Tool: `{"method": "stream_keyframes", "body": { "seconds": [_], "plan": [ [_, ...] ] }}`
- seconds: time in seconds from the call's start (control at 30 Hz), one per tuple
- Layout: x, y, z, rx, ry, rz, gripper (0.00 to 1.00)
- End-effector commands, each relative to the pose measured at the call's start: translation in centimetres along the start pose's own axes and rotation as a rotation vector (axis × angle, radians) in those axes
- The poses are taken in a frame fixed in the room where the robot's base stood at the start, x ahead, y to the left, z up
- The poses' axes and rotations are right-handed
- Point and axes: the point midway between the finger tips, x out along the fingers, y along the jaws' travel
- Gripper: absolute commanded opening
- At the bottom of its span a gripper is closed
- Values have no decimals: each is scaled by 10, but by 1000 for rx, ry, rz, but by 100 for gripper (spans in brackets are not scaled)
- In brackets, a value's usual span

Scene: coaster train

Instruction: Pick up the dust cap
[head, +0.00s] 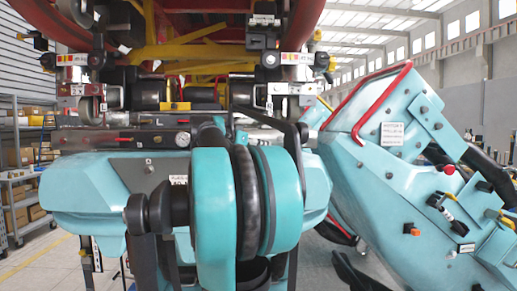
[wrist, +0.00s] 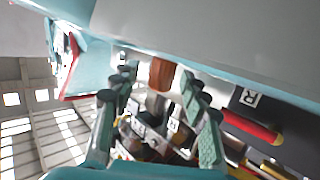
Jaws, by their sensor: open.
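An orange-brown short cylinder (wrist: 161,74), which may be the dust cap, shows in the wrist view between and just beyond my fingers. It sits at the lower edge of a large teal and grey surface; I cannot tell what holds it. My gripper (wrist: 157,90) is open, with teal padded fingers on the left and right and a gap between them. No contact with the cylinder is visible. In the head view my teal arm joints fill the middle and hide the gripper. I cannot make out the cap there.
The coaster train underside (head: 190,60) hangs above, with a metal bar, gauge (head: 183,139) and clamps. A teal housing with a red rail (head: 385,95) stands at right. A plate marked R (wrist: 249,97) and red handle (wrist: 250,127) lie right of my fingers. Shelves (head: 22,165) stand far left.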

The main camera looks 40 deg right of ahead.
Motion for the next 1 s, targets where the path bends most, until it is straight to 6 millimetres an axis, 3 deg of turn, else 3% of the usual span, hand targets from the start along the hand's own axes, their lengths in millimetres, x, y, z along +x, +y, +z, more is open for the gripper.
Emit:
{"method": "stream_keyframes", "body": {
  "seconds": [0.1,0.43,0.77,1.0],
  "plan": [
    [0,0,0,0,0,0,44],
    [0,0,0,0,0,0,4],
    [-1,0,-1,0,0,0,4],
    [-4,0,-18,0,0,0,4]
  ]
}}
